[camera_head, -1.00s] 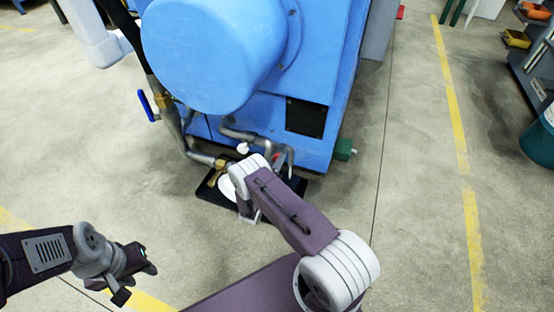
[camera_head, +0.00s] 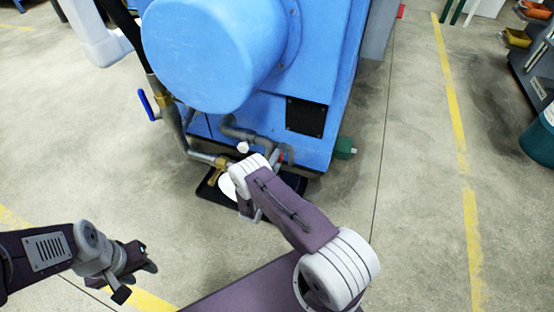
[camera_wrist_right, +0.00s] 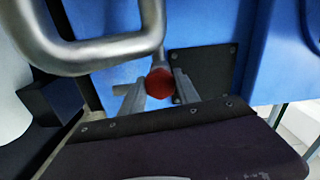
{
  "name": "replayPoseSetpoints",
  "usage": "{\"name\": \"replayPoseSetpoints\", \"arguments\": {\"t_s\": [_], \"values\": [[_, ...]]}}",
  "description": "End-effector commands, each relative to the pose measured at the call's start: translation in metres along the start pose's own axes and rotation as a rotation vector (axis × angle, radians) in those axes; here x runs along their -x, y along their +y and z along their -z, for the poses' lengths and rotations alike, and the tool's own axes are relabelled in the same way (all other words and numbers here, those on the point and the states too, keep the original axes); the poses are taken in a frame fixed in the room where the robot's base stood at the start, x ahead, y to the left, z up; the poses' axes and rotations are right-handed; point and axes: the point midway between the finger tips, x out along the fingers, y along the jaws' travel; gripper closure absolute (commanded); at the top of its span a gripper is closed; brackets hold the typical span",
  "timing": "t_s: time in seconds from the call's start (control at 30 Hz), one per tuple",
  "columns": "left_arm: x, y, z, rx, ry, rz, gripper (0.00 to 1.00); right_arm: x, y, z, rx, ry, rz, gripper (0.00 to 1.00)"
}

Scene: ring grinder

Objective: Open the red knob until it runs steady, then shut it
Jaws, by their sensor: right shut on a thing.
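The red knob (camera_wrist_right: 159,83) sits between the two grey fingers of my right gripper (camera_wrist_right: 158,92) in the right wrist view. The fingers are shut on it. In the head view only a small red spot (camera_head: 284,157) shows there, beside the pipes, and my wrist hides most of the right gripper. The knob is at the low front of the blue machine (camera_head: 250,120). My left gripper (camera_head: 138,280) hangs at the lower left with its dark fingers apart, empty and away from the machine.
Grey pipes (camera_head: 240,132) bend close around my right gripper; one (camera_wrist_right: 100,48) crosses above it in the wrist view. A blue-handled lever (camera_head: 147,105) and a brass fitting (camera_head: 218,165) are to the left. A black tray (camera_head: 208,192) lies below. The floor is open on the right.

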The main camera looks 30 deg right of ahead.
Motion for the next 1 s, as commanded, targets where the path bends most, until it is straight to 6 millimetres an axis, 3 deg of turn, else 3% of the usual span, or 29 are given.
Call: {"name": "replayPoseSetpoints", "arguments": {"t_s": [0.77,0.8,0.87,1.0], "values": [[-0.0002,0.0000,0.0000,0.000,0.000,0.000,0.60,0.0010,0.0015,0.0000,0.105,-0.002,-0.003,1.00],[-0.0002,0.0000,0.0000,0.000,0.000,0.000,0.60,0.0010,0.0016,0.0000,0.105,-0.002,-0.003,0.60],[-0.0002,0.0000,0.0000,0.000,0.000,0.000,0.60,0.0010,0.0015,0.0000,0.105,-0.002,-0.003,0.43],[-0.0002,0.0000,0.0000,0.000,0.000,0.000,0.60,0.0006,0.0010,0.0000,0.103,-0.001,-0.002,0.41]]}}
